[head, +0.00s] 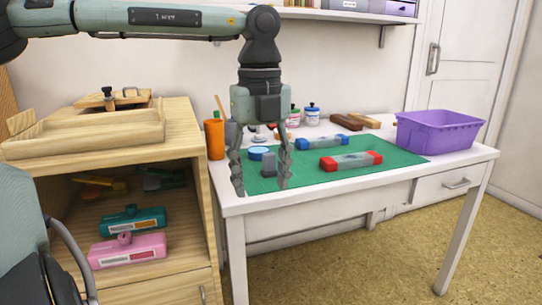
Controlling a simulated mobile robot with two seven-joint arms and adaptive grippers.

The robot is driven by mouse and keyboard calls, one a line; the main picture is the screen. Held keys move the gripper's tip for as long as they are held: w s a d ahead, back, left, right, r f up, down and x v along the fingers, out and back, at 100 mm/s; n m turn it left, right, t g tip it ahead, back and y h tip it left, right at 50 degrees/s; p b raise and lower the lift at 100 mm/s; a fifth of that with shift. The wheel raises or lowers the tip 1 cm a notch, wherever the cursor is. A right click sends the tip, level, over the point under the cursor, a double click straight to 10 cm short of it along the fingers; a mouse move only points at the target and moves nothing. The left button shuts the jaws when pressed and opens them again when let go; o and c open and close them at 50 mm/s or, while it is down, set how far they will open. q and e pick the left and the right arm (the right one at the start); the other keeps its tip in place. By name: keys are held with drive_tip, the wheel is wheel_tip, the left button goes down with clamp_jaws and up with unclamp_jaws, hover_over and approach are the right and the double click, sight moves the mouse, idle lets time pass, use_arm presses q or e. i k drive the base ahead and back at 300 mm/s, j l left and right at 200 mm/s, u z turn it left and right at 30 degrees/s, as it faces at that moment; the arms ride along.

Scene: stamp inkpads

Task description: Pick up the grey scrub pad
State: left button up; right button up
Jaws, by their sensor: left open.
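My left gripper (261,188) hangs down over the front left of the green mat (390,163) on the white table, with its two fingers apart. A small dark grey block (269,163) shows between the fingers and looks like the grey scrub pad. I cannot tell whether the fingers touch it; they partly cover that spot. A round blue-topped tin (258,153) is just behind it. My right gripper is not in view.
A red-ended block (350,161) and a blue-ended block (324,142) lie right on the mat. A purple bin (437,132) stands at the table's right. A wooden cabinet (185,220) adjoins the table's left side.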

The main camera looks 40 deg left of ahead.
sight(269, 171)
drive_tip(key=i+j, duration=0.65)
drive_tip(key=j, duration=0.15)
